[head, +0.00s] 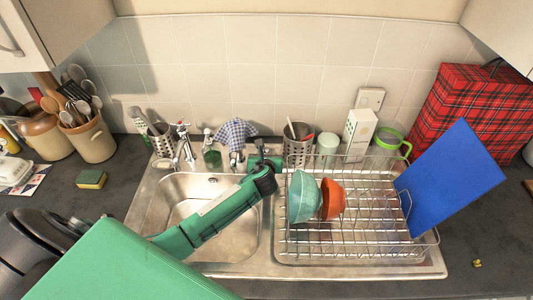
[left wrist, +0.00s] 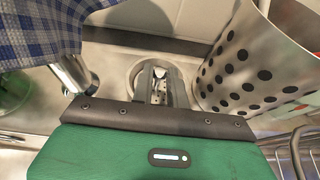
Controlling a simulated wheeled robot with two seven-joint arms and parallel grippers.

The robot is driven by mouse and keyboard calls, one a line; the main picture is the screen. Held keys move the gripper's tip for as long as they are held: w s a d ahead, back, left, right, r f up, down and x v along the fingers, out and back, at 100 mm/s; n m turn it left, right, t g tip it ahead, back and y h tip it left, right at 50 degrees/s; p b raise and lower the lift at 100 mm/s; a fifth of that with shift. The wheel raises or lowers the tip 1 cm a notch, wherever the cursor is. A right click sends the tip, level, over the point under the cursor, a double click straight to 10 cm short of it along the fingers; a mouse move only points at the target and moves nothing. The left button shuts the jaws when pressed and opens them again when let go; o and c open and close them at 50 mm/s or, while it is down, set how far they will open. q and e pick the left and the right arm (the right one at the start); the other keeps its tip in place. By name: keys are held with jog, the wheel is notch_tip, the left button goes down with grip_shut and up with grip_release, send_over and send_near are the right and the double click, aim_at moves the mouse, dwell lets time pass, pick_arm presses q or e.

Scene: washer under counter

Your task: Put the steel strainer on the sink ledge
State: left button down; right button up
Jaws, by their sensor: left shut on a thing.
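My left gripper (head: 264,158) reaches over the sink to the steel ledge (head: 226,165) behind it. In the left wrist view its dark fingers (left wrist: 159,84) are shut on the steel strainer (left wrist: 158,97), a small round perforated piece with a pale rim. The strainer is at the ledge surface, between the checked cloth and a perforated steel holder; whether it touches the ledge is hard to tell. In the head view the gripper hides the strainer. My right gripper is not in view.
The perforated utensil holder (left wrist: 235,60) stands close right of the fingers. The checked cloth (left wrist: 45,30) hangs at left. The tap (head: 183,148) is further left. A dish rack (head: 350,235) with bowls and a blue board (head: 450,180) fills the right side.

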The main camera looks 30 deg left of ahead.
pick_arm(q)
jog(key=c, duration=1.4)
grip_release()
jog(key=shift+r, duration=0.15)
jog(key=shift+s+d, duration=0.1)
jog(key=shift+s, duration=0.15)
jog(key=b+v, duration=0.1)
jog(key=v, duration=0.9)
jog(key=shift+s+d+b, duration=0.2)
jog(key=shift+s+b, duration=0.05)
jog(key=shift+b, duration=0.1)
jog(key=shift+s+d+r, duration=0.1)
jog(key=shift+s+r, duration=0.2)
jog(key=shift+s, duration=0.05)
